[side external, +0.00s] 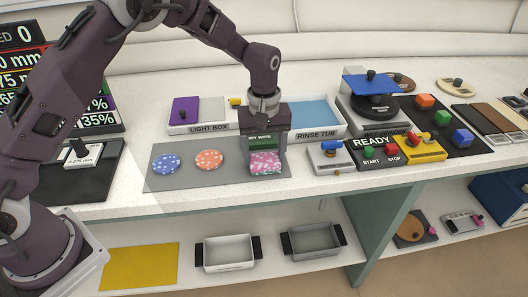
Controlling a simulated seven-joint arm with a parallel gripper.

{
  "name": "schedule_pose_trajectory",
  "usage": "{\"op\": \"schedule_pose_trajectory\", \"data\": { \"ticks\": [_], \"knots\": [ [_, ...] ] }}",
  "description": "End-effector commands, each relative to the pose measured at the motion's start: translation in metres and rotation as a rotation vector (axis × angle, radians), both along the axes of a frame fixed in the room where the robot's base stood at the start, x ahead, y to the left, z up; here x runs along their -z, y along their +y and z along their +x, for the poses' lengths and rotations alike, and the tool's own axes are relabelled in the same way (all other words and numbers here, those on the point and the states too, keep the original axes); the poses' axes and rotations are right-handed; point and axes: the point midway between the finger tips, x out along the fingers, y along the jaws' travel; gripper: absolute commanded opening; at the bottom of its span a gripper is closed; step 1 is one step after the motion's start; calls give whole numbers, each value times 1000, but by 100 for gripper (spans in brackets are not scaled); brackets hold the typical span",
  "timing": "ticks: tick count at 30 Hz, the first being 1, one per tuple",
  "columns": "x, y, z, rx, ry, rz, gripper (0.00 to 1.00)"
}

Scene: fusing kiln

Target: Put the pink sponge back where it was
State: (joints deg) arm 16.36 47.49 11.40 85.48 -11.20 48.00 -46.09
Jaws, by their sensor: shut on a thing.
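The pink sponge (265,163) is a light, speckled pink piece near the right end of a grey mat (188,186). My gripper (266,165) points down over it and is shut on it, one finger on each side. I cannot tell whether the sponge touches the mat or hangs just above it. A dark green piece (262,142) labelled DRY WIPE shows behind it, between my fingers.
A blue speckled disc (166,163) and an orange one (209,159) lie left on the mat. Behind stand the light box (205,128) and rinse tub (316,134). A grey device with a blue lever (330,157) and the READY panel (371,142) stand right.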

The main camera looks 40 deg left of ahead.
Motion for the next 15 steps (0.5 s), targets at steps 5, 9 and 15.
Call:
{"op": "schedule_pose_trajectory", "data": {
  "ticks": [5,9,15],
  "knots": [
    [2,0,0,0,1,0,87],
    [2,0,0,0,1,0,89],
    [-1,0,0,0,0,0,89]
  ]
}}
